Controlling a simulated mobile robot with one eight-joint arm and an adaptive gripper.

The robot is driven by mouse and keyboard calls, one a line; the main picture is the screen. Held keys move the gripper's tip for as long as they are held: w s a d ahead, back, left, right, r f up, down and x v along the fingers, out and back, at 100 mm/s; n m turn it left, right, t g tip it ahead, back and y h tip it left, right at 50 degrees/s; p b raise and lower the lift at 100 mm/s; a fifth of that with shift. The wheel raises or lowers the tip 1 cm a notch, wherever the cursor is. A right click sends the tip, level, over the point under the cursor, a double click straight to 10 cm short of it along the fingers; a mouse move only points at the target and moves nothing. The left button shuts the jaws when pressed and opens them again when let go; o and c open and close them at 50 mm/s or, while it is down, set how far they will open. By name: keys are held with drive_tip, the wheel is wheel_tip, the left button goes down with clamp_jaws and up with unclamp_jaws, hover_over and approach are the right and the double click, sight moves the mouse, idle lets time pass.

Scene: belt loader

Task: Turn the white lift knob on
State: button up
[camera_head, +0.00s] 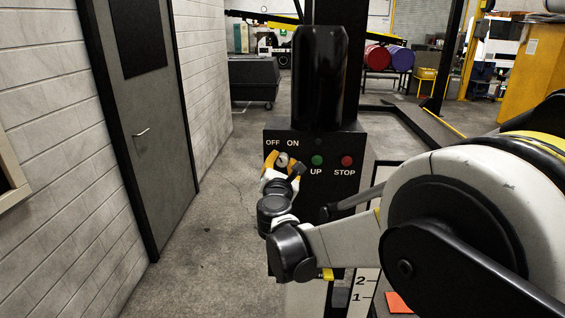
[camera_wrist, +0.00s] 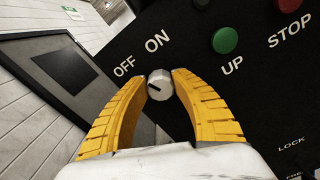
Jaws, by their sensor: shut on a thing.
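The white lift knob (camera_wrist: 160,84) sits on the black control panel (camera_head: 318,137), below the OFF and ON labels. In the wrist view, its dark pointer mark lies toward the left side, nearer OFF than ON. My gripper (camera_wrist: 161,80) has its yellow fingers on either side of the knob, shut on it. In the head view my gripper (camera_head: 284,163) reaches the panel's left part, and the knob (camera_head: 282,159) shows small between the fingers.
A green UP button (camera_head: 317,160) and a red STOP button (camera_head: 347,161) lie right of the knob. A black post (camera_head: 319,80) rises behind the panel. A grey door (camera_head: 150,130) is in the left wall. Floor is clear left of the panel.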

drive_tip(key=m+b, duration=0.1)
drive_tip(key=m, duration=0.9)
drive_tip(key=shift+m+b, duration=0.3)
drive_tip(key=shift+m, duration=0.1)
idle(0.3)
drive_tip(key=o, duration=1.2)
drive_tip(key=shift+f, duration=0.1)
drive_tip(key=s, duration=1.2)
drive_tip(key=shift+a, duration=0.15)
